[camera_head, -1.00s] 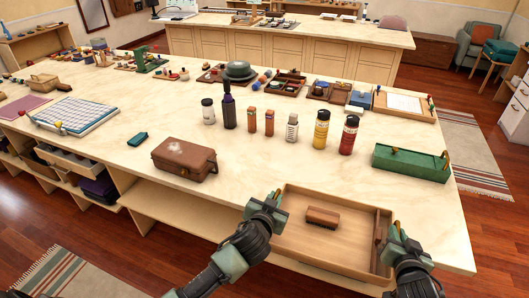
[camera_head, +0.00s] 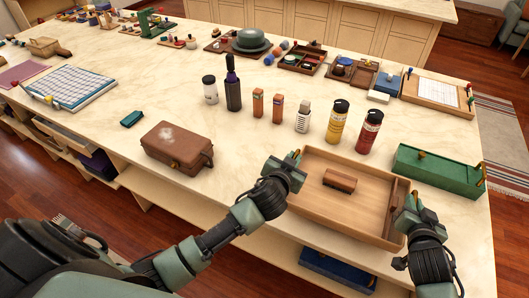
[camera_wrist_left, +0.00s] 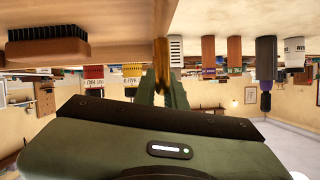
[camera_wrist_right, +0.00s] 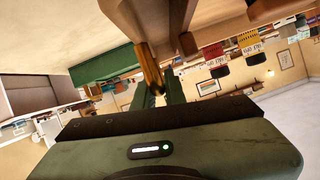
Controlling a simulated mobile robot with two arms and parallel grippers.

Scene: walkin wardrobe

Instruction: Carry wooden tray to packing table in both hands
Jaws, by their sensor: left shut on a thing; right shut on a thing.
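The wooden tray (camera_head: 372,227) is a shallow, light brown box at the front edge of the marble-topped counter, in the lower right of the head view. A brown brush (camera_head: 340,180) lies in its main part, and a divider marks off a narrow strip at its right. In the left wrist view, the brush (camera_wrist_left: 48,48) shows upside down beside the wall. I cannot tell whether the tray touches the counter. Which surface is the packing table is unclear.
Yellow (camera_head: 338,122) and red (camera_head: 369,132) bottles stand just behind the tray. A green box (camera_head: 440,170) is close at its right and a brown case (camera_head: 177,147) at its left. Several small items fill the counter's back. A wooden island (camera_head: 345,35) stands behind, across a floor gap.

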